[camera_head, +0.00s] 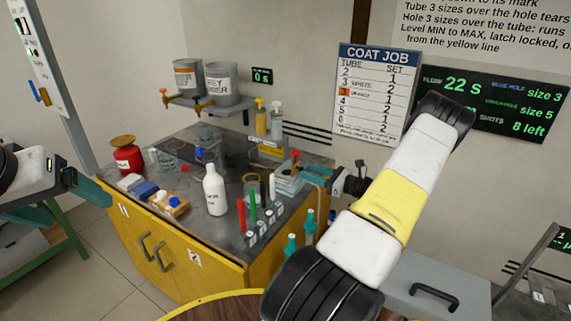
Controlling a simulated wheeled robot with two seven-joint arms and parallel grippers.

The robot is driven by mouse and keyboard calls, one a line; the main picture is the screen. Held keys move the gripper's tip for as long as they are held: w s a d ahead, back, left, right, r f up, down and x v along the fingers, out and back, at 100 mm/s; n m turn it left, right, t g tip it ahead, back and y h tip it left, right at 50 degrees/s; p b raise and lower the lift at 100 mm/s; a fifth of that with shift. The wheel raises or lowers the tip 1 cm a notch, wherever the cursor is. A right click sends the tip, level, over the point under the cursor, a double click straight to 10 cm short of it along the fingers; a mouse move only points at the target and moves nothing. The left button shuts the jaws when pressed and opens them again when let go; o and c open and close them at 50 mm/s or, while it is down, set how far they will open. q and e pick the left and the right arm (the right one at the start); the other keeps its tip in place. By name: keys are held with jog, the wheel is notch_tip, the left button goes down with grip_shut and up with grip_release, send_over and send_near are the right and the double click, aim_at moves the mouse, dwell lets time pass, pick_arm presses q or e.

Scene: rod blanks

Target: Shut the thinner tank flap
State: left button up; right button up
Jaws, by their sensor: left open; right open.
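Two grey tanks stand side by side on a wall shelf at the back, a left tank (187,80) and a slightly larger right tank (221,86). The label print is too small to tell surely which is the thinner tank, and I cannot make out the flap's position. My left gripper (92,190) is open and empty at the left, apart from the cabinet's left end. My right gripper (318,174) is open, beside a stack of clear trays at the bench's right end, well away from the tanks.
The yellow cabinet's grey bench top (185,206) carries a white bottle (215,190), a red can (127,157), pump bottles (277,120) and coloured rods (241,215). A job board (375,95) hangs behind my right arm. The wall above the tanks looks clear.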

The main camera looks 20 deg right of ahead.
jog(key=shift+x, duration=0.8)
grip_shut()
